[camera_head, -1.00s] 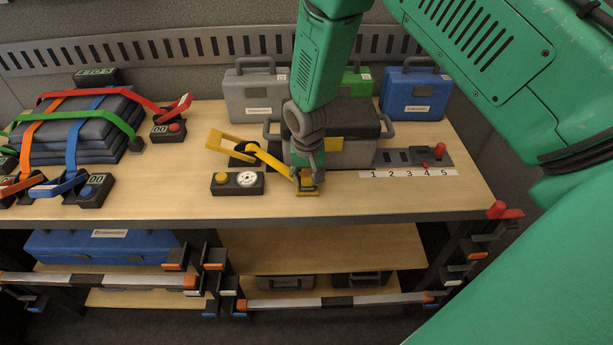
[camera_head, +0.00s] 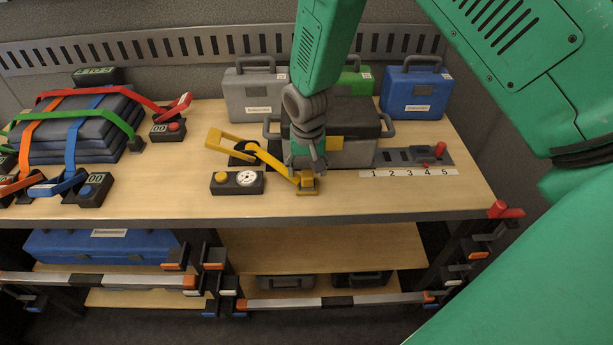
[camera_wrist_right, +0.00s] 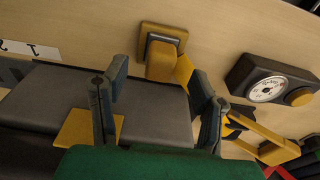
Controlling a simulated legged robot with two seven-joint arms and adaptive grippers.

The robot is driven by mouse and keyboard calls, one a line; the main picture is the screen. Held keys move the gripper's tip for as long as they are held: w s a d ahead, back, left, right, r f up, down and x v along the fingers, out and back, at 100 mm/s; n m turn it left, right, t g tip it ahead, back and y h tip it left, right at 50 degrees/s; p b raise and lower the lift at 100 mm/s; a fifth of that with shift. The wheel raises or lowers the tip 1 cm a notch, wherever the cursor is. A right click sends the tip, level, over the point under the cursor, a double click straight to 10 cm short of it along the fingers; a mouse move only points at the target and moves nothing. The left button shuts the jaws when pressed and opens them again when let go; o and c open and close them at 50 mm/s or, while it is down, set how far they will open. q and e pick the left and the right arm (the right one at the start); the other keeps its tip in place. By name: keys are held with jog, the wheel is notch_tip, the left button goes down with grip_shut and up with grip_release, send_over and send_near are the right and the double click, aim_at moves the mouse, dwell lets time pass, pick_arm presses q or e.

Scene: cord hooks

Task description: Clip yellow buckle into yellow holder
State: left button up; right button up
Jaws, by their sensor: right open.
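The yellow buckle (camera_head: 307,188) is at the end of a yellow strap (camera_head: 272,162) and lies on the table in front of the grey case. In the right wrist view the buckle (camera_wrist_right: 164,42) shows a dark slot. My right gripper (camera_head: 306,165) is open and empty, above and just behind the buckle, apart from it; its two fingers (camera_wrist_right: 157,105) are spread in the wrist view. A black box with a yellow button (camera_head: 237,183) and a dial stands left of the buckle. I cannot tell which part is the yellow holder. My left gripper is not in view.
A grey case (camera_head: 355,152) with a yellow patch (camera_wrist_right: 90,128) stands close behind the gripper. A numbered strip (camera_head: 408,173) and panel with a red knob are to the right. Strapped dark pads (camera_head: 75,130) fill the left. The table's front is clear.

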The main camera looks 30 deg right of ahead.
jog(key=r, duration=0.8)
jog(key=shift+s+a, duration=0.3)
jog(key=shift+s, duration=0.05)
jog(key=shift+s+f, duration=0.1)
jog(key=shift+f, duration=0.05)
